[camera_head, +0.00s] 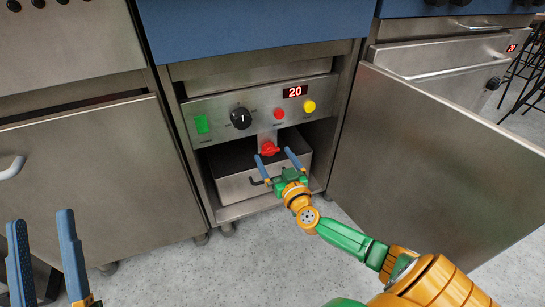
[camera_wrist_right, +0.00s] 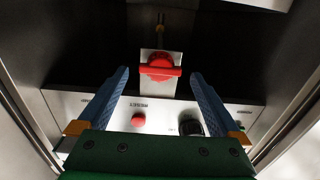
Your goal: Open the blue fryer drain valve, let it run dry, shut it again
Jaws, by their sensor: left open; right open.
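The blue fryer (camera_head: 260,25) has its front door (camera_head: 430,135) swung open to the right. Its drain valve has a red handle (camera_head: 269,148), low in the opening below the control panel. In the right wrist view the handle (camera_wrist_right: 160,71) is a red bar lying crosswise over a round red hub. My right gripper (camera_head: 276,155) is open in front of it. Its blue fingers stand either side of the handle with gaps showing, no contact visible. No liquid is seen running. My left gripper (camera_head: 41,220) is open and empty at the lower left.
A steel drain pan (camera_head: 235,188) with a dark handle stands under the valve. The panel (camera_head: 220,118) carries a green switch, black dial, red and yellow buttons and a display reading 20. Steel cabinets flank the fryer. The speckled floor in front is clear.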

